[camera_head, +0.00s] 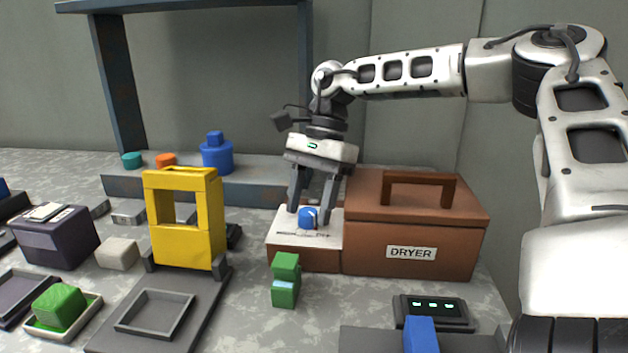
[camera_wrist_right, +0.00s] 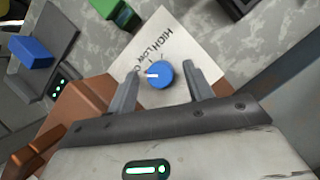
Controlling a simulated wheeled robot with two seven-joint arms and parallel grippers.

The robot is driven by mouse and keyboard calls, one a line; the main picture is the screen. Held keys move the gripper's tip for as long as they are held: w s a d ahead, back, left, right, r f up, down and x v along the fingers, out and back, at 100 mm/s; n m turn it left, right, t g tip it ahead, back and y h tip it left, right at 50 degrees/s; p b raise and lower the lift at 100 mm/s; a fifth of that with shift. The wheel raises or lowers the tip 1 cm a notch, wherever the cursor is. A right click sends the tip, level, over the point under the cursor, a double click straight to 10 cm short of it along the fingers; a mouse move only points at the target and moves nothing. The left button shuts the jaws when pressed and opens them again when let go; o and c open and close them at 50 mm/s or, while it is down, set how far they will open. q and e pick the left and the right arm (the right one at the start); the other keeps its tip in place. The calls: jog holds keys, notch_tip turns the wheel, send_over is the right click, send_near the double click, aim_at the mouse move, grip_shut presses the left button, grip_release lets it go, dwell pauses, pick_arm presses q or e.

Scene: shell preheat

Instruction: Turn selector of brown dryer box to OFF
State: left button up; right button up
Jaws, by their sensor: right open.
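The brown dryer box (camera_head: 415,231) stands right of the middle in the head view, with a DRYER label and a handle on its lid. A lower section with a white panel (camera_head: 285,234) joins its left side and carries the blue selector knob (camera_head: 307,216). In the right wrist view the knob (camera_wrist_right: 159,75) has a white pointer mark toward the left, near the partly hidden lettering after HIGH and LOW. My right gripper (camera_head: 309,214) is open and points down, one finger on each side of the knob, with gaps visible in the wrist view. My left gripper is out of view.
A yellow frame (camera_head: 159,245) and a green block figure (camera_head: 286,279) stand left of and in front of the dryer. A small device with green lights (camera_head: 434,311) and a blue block (camera_head: 420,335) are at the front right. A grey-blue gantry (camera_head: 118,85) rises behind.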

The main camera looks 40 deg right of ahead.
pick_arm(q)
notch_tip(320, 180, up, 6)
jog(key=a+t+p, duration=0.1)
jog(key=p, duration=0.2)
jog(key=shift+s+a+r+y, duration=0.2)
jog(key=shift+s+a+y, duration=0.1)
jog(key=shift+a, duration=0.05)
pick_arm(e)
jog(key=v, duration=1.5)
jog(key=shift+r, duration=0.35)
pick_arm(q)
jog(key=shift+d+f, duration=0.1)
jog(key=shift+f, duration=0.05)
pick_arm(e)
jog(key=shift+d, duration=0.15)
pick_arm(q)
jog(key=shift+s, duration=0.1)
